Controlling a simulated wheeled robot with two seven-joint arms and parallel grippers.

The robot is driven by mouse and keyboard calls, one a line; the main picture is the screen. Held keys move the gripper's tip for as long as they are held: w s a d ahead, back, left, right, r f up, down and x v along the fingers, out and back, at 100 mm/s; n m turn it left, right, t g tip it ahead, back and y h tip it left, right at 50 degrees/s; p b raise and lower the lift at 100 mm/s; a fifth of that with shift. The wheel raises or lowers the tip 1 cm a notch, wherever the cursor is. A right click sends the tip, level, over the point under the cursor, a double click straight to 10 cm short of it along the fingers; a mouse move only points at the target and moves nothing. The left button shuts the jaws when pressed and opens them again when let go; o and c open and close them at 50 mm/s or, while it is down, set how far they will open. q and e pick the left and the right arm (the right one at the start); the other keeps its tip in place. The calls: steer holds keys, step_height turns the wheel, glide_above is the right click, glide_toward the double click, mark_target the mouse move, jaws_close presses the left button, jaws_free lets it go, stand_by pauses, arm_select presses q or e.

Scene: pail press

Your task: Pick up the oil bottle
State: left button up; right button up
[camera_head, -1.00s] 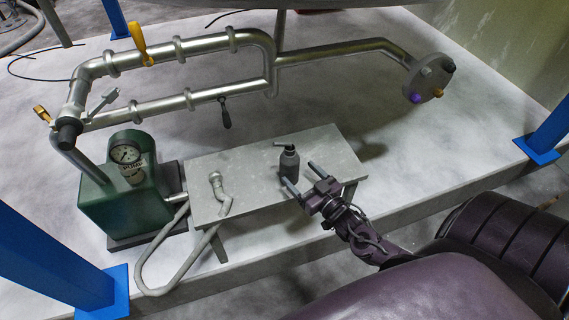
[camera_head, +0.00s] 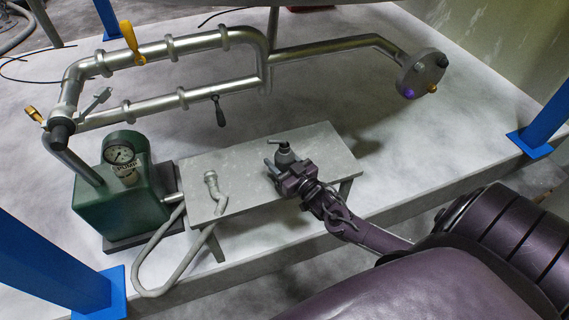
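The oil bottle (camera_head: 286,157) is a dark grey bottle with a black spout top, standing upright on the small grey table. My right gripper (camera_head: 283,162) is at the bottle from the front right, its fingers low around the body. The left finger shows beside the bottle and looks apart from it. The other finger and the lower part of the bottle are largely hidden by the gripper. The gripper looks open. My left gripper is not in view.
The grey table (camera_head: 330,150) also bears a hose nozzle (camera_head: 213,190) at its left. A green pump (camera_head: 125,185) with a gauge stands left of the table. Metal pipes (camera_head: 150,108) run behind. Blue posts (camera_head: 545,125) stand at the sides. The table's right end is clear.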

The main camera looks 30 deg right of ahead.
steer(key=c, duration=0.6)
steer(key=shift+r, duration=0.15)
